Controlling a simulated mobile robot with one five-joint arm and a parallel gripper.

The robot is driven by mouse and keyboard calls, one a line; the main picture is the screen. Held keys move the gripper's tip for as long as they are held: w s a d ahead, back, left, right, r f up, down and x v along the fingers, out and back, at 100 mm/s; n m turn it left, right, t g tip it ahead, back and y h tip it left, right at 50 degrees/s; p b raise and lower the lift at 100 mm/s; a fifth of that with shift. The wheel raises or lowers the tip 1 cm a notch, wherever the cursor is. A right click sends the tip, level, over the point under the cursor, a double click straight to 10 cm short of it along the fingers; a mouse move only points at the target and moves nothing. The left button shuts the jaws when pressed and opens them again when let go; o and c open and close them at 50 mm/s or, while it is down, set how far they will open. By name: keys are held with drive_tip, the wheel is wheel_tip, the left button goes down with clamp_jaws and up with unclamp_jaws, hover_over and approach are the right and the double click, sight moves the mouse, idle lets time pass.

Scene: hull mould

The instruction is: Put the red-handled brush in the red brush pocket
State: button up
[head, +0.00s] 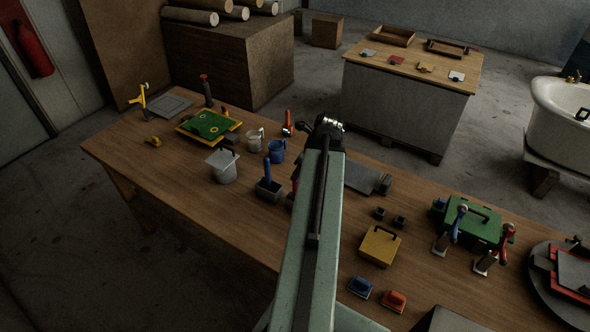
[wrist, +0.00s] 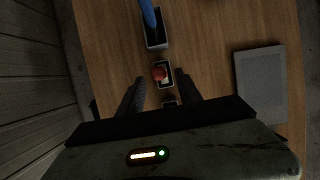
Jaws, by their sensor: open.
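In the wrist view, a red rounded end (wrist: 160,71), apparently the red-handled brush seen from above, shows inside a small pale-rimmed box (wrist: 167,84), apparently the red brush pocket. My gripper (wrist: 160,77) is open, with one finger on each side of this box and brush end. I see no contact between fingers and brush. The exact height gap cannot be told. In the head view my arm hides the gripper and most of this spot; only a sliver of red (head: 295,173) shows at the arm's left edge.
A blue-handled brush (head: 267,170) stands in a grey pocket (head: 270,193) beside it; that pocket also shows in the wrist view (wrist: 156,41). A grey flat plate (wrist: 260,85) lies to the right there. A yellow block (head: 379,246) and green case (head: 472,224) stand farther right.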

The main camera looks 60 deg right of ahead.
drive_tip(key=p+v, duration=0.3)
drive_tip(key=v, duration=0.2)
drive_tip(key=shift+r, duration=0.1)
drive_tip(key=w+a+f+n+g+y, duration=0.1)
drive_tip(key=w+a+n+g, duration=0.1)
drive_tip(key=w+a+n, duration=1.6)
drive_tip(key=w+a+n+g, duration=0.1)
drive_tip(key=w+a+n, duration=0.2)
drive_tip(key=a+n, duration=0.6)
drive_tip(key=w+a+n+g+h, duration=0.1)
drive_tip(key=w+a+n, duration=0.3)
drive_tip(key=a, duration=1.9)
drive_tip(key=n, duration=0.5)
drive_tip(key=shift+w+a+f, duration=0.2)
drive_tip(key=shift+f, duration=0.15)
drive_tip(key=shift+f, duration=0.1)
